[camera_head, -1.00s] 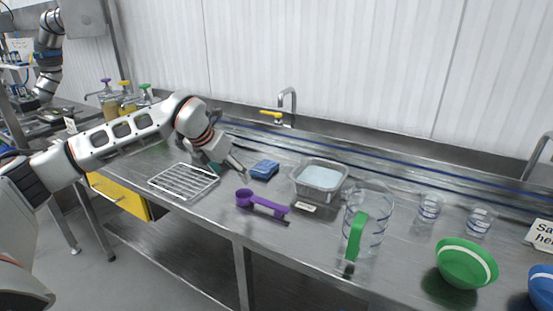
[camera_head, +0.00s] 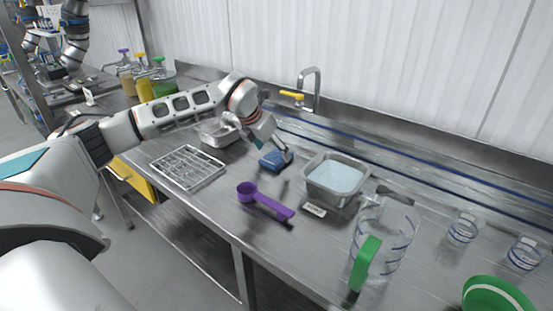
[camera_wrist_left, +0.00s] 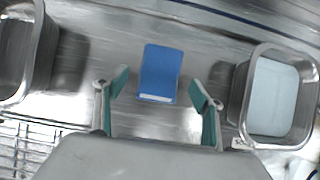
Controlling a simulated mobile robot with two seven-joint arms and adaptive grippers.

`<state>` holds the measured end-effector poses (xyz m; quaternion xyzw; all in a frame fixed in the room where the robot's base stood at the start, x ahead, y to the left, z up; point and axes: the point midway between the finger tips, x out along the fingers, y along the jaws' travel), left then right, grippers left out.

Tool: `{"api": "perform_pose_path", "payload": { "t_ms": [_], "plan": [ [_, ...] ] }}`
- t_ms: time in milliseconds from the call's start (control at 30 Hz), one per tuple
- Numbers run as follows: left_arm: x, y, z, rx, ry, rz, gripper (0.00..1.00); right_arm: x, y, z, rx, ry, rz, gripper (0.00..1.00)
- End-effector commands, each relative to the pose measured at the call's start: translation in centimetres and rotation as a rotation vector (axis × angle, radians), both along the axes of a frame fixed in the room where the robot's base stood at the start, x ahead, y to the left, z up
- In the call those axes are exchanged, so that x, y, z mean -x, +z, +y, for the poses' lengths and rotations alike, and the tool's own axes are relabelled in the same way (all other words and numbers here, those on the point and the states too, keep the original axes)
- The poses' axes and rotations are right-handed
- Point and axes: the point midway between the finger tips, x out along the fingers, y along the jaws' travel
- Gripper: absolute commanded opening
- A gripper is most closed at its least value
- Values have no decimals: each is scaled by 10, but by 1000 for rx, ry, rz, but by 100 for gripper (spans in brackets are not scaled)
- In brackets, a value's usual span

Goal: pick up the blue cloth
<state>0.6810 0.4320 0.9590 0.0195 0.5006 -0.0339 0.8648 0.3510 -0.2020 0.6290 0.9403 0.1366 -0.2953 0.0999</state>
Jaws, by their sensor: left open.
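The blue cloth (camera_head: 273,161) lies folded on the steel counter, between the wire rack and the metal pan of pale contents. My left gripper (camera_head: 274,153) is right at the cloth in the head view and partly covers it. In the left wrist view the cloth (camera_wrist_left: 160,73) lies ahead of and between the two open fingers (camera_wrist_left: 158,100), with a white strip along its near edge. The fingers do not touch it there. My right gripper is not in view.
A metal pan (camera_head: 337,195) stands right of the cloth, and another pan (camera_head: 213,140) stands left. A wire rack (camera_head: 187,168), purple scoop (camera_head: 265,201) and clear jug with green handle (camera_head: 366,263) are nearby. A faucet (camera_head: 314,90) rises behind.

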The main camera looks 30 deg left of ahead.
Motion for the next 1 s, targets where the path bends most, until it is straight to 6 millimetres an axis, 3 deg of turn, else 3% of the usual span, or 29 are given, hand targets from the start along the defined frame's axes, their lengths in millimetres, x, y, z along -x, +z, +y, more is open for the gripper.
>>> {"api": "perform_pose_path", "payload": {
  "t_ms": [200,1000],
  "plan": [
    [-12,-23,-2,0,1,2,68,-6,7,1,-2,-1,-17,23],
    [-13,-29,-2,0,0,1,68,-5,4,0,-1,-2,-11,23]
  ]
}}
